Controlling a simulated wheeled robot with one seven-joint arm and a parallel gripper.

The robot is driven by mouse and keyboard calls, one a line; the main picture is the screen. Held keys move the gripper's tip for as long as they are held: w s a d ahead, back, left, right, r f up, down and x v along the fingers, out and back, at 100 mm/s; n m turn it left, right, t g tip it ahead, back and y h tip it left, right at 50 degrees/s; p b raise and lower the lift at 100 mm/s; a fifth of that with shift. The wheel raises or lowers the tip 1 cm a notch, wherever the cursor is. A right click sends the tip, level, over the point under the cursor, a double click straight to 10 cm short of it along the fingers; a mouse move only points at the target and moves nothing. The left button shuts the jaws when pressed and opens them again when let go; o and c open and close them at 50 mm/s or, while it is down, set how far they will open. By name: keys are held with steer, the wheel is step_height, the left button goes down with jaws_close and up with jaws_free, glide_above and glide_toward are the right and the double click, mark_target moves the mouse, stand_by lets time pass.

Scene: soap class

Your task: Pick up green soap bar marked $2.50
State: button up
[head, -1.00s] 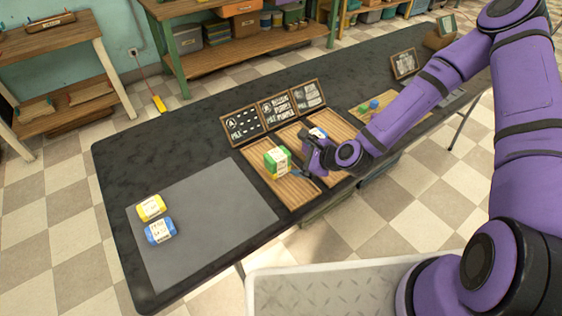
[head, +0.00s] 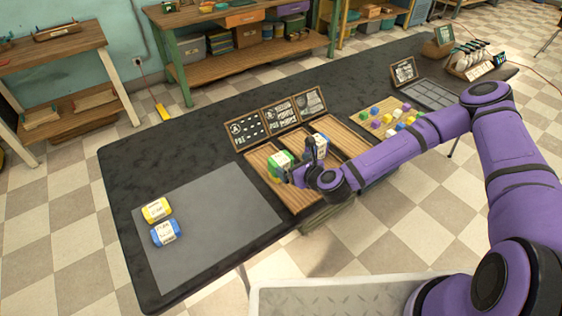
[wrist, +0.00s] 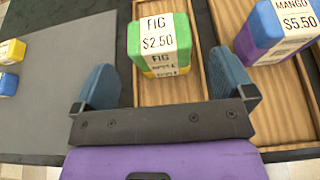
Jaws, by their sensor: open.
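The green soap bar (wrist: 136,42) has a white label reading FIG $2.50. It sits on top of a yellow bar (wrist: 148,74) in a wooden tray compartment. In the head view the green bar (head: 277,160) is at the left end of the wooden tray (head: 300,201). My gripper (wrist: 165,80) is open and empty. Its two blue fingers are spread wider than the bar, on the near side of the stack, in the wrist view. In the head view my gripper (head: 297,173) is just right of the green bar and hides part of the tray.
A blue bar marked MANGO $5.50 (wrist: 268,32) stands in the compartment to the right. Three chalkboard signs (head: 276,118) stand behind the tray. A yellow bar (head: 156,210) and a blue bar (head: 165,233) lie on the grey mat (head: 215,230), which is otherwise clear.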

mark_target(280, 158)
steer(key=shift+x, duration=2.95)
steer(key=shift+a+r, duration=0.15)
steer(key=c, duration=0.8)
steer(key=shift+r, duration=0.1)
